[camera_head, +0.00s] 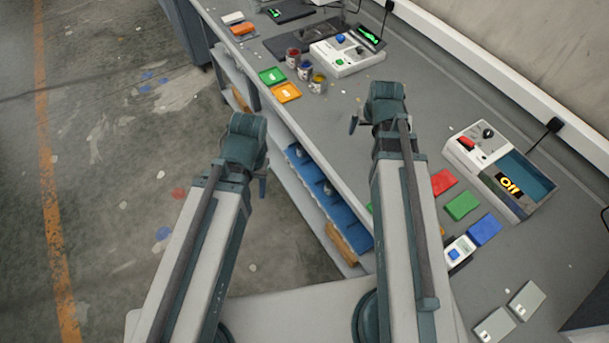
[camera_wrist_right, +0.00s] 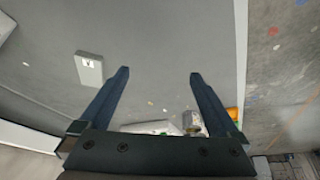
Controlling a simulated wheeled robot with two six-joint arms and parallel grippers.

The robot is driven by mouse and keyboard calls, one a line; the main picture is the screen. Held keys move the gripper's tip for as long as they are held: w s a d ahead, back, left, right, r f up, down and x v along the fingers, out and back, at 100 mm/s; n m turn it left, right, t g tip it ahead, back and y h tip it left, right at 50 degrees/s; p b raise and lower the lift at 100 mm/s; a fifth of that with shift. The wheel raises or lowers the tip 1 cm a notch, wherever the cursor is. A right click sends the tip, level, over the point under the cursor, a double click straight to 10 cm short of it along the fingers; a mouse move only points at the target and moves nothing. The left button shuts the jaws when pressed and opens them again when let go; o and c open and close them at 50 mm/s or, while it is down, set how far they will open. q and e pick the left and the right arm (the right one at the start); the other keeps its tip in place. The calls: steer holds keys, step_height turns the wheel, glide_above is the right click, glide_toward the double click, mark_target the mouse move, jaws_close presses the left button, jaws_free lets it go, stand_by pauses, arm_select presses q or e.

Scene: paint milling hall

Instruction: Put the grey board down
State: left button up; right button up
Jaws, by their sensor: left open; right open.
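Two light grey boards lie flat on the bench at the lower right of the head view, one (camera_head: 526,300) further back and one (camera_head: 494,326) nearer, partly cut off by the frame edge. I cannot tell which one the task means. My right gripper (camera_head: 354,124) is above the bench, well apart from both, mostly hidden by its arm. The right wrist view shows its fingers (camera_wrist_right: 158,75) spread with nothing between them. A small pale grey block with a white label (camera_wrist_right: 89,68) lies beyond the left finger. My left gripper (camera_head: 262,187) hangs over the aisle, mostly hidden.
Red (camera_head: 443,182), green (camera_head: 462,206) and blue (camera_head: 485,229) boards lie in front of a device with a blue tray (camera_head: 530,178). Paint cans (camera_head: 305,70) and a white control box (camera_head: 347,54) stand further back. The mid-bench is largely clear.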

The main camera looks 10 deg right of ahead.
steer(key=s+a+n+g, duration=0.2)
steer(key=s+a, duration=0.4)
steer(key=a, duration=0.5)
steer(key=s+a+f+n+g, duration=0.1)
steer(key=s+a+n+g, duration=0.1)
steer(key=s+a, duration=0.5)
steer(key=a+n, duration=0.1)
steer(key=a, duration=0.2)
steer(key=shift+s+a+f+n, duration=0.2)
steer(key=shift+s+a+n, duration=0.1)
steer(key=shift+a, duration=0.1)
steer(key=shift+o, duration=0.2)
steer(key=shift+s+a+g+h, duration=0.1)
steer(key=shift+g+h, duration=0.2)
